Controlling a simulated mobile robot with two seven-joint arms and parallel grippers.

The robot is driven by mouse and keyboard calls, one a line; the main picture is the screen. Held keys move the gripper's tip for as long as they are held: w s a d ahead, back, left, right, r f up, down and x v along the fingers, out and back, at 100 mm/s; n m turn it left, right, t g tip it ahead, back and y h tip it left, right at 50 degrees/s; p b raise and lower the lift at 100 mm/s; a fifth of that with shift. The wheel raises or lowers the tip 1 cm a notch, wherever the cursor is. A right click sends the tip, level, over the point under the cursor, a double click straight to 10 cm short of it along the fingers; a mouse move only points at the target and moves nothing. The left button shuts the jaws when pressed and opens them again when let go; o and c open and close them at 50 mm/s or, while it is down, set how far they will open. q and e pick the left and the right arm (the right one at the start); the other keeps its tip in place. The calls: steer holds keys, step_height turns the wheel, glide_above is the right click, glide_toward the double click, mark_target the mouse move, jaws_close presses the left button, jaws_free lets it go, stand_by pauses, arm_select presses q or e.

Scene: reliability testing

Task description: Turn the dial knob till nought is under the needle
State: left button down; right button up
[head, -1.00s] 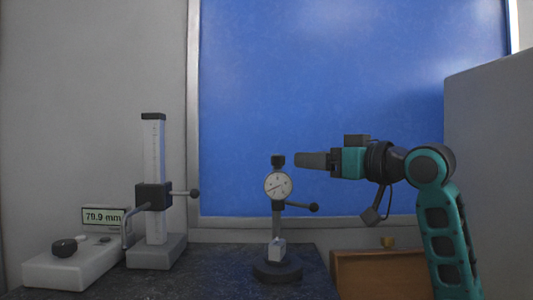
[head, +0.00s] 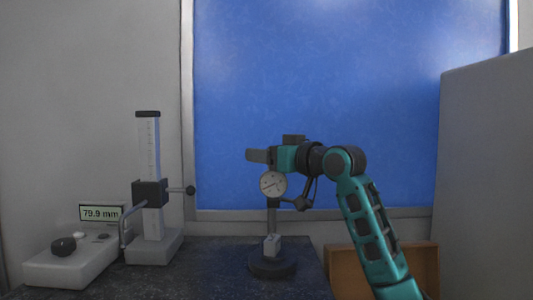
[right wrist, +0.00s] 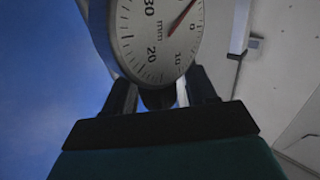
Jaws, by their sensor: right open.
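The round white dial gauge (head: 273,184) stands on a post with a dark round foot (head: 272,266). Its face (right wrist: 150,40) fills the top of the right wrist view, partly cut off, showing figures 0, 10, 20 and 30 and a red needle (right wrist: 182,17). The needle passes close to the 0, but I cannot tell if it lines up. My right gripper (head: 258,155) is at the gauge's top and hides the knob in the head view. In the right wrist view, its open fingers are on either side of the dark knob (right wrist: 158,98). My left gripper is not in view.
A height gauge (head: 150,195) with a side handle stands to the left. Beside it are a white box with a black knob (head: 63,246) and a digital display (head: 100,213). A brown box (head: 345,272) is behind my right arm. A grey cabinet (head: 485,170) stands at right.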

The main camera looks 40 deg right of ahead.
steer(key=shift+c, duration=0.4)
steer(key=c, duration=0.9)
steer(key=shift+o, duration=0.2)
steer(key=shift+s+a+n+g+y, duration=0.15)
steer(key=shift+n+g+y, duration=0.6)
steer(key=shift+n+y, duration=0.8)
steer(key=shift+a+n+g+y, duration=0.25)
steer(key=shift+n+g+y, duration=0.65)
steer(key=shift+y, duration=1.15)
steer(key=shift+s+a+n+g+y, duration=0.15)
steer(key=shift+n+g+y, duration=0.5)
steer(key=shift+n+y, duration=0.95)
steer(key=shift+a+y, duration=0.1)
steer(key=shift+y, duration=0.2)
steer(key=o, duration=0.9)
